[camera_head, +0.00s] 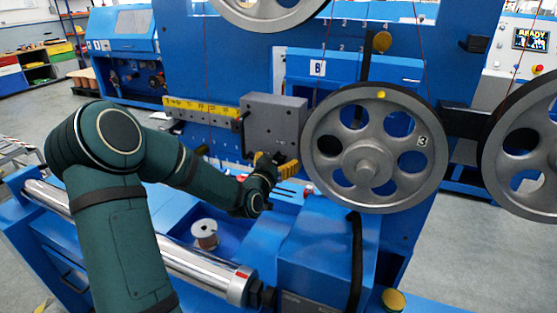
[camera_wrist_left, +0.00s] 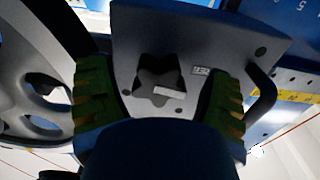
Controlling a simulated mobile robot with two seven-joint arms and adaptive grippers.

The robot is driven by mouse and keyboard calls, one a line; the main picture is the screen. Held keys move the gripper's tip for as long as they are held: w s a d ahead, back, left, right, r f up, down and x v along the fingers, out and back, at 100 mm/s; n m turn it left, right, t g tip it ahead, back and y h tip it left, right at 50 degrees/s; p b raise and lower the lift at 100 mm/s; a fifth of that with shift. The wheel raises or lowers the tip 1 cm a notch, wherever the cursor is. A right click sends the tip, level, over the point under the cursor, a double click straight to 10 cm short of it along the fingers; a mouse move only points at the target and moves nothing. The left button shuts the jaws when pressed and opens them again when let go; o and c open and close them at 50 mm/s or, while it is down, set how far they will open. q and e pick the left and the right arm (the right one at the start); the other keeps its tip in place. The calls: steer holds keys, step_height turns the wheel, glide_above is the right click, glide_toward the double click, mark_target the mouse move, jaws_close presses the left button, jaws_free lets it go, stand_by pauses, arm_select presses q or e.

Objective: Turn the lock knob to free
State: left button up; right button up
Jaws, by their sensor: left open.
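The lock knob (camera_wrist_left: 157,80) is a dark star-shaped knob on the underside of a grey block in the left wrist view. The grey block (camera_head: 273,125) also shows in the head view, mounted on the blue machine beside a yellow scale. My left gripper (camera_head: 274,162) is just below this block, its yellow-ribbed fingers apart. In the left wrist view, the open fingers of my left gripper (camera_wrist_left: 160,88) stand on either side of the knob. I see no clear contact with it. The knob is hidden in the head view. My right gripper is out of view.
A large grey pulley wheel (camera_head: 370,150) marked 3 is close to the right of my left gripper. Another wheel (camera_head: 527,150) is at the far right. A small spool (camera_head: 204,234) stands in the blue tray below. A yellow scale (camera_head: 202,108) lies left of the block.

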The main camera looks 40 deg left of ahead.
arm_select(q)
steer(key=c, duration=1.2)
steer(key=shift+f+n+b, duration=0.1)
steer(key=shift+n+b, duration=0.45)
steer(key=shift+n, duration=0.45)
steer(key=shift+s, duration=0.1)
steer(key=o, duration=1.2)
